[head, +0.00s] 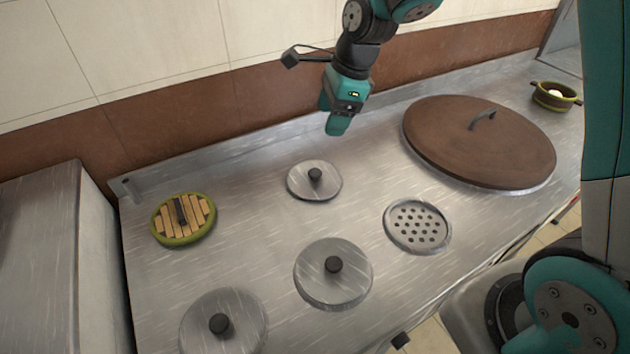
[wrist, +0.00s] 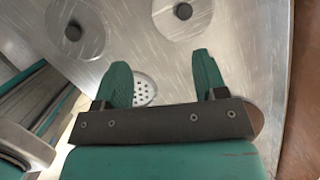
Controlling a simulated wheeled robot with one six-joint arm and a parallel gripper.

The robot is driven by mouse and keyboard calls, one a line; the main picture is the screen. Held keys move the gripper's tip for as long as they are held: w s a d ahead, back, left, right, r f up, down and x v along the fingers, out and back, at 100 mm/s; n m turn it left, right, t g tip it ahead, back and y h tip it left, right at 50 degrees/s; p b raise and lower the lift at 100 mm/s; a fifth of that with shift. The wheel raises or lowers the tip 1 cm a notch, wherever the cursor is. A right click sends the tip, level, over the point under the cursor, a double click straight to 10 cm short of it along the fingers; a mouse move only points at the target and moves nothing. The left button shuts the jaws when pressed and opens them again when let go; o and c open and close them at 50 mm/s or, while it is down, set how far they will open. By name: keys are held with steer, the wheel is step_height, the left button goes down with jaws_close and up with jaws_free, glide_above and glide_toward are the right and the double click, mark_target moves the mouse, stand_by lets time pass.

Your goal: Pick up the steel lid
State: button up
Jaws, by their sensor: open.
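Three round steel lids with black knobs sit on the steel counter: a small one (head: 315,181) at the back, a larger one (head: 333,274) in the middle, and another (head: 223,322) at the front left. I cannot tell which one the task means. My gripper (head: 340,124) hangs above the back of the counter, up and right of the small lid and apart from it. In the wrist view its two green fingers (wrist: 163,76) are spread with nothing between them. Two of the lids show there beyond the fingers, one at left (wrist: 90,35) and one at right (wrist: 198,18).
A perforated steel disc (head: 417,226) lies right of the lids. A large brown lid (head: 478,143) with a handle covers the back right. A green-rimmed slatted lid (head: 183,219) is at left. A small bowl (head: 556,96) stands far right. A wall (head: 150,130) runs behind.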

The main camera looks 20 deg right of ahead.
steer(key=w+d+f+m, duration=0.2)
steer(key=w+f+m, duration=0.2)
steer(key=m, duration=0.1)
glide_above(315, 172)
steer(key=s+d, duration=0.1)
steer(key=s, duration=0.1)
steer(key=f, duration=1)
steer(key=shift+w+f, duration=0.2)
steer(key=shift+f, duration=0.1)
steer(key=shift+w+d+p+x, duration=0.1)
steer(key=shift+p+x, duration=0.1)
steer(key=shift+x, duration=0.85)
steer(key=shift+w+d+p+x, duration=0.15)
steer(key=shift+p+x, duration=0.1)
steer(key=shift+x, duration=0.8)
steer(key=shift+w+d+p+x, duration=0.1)
steer(key=shift+p+x, duration=0.1)
steer(key=shift+x, duration=0.85)
steer(key=c, duration=1)
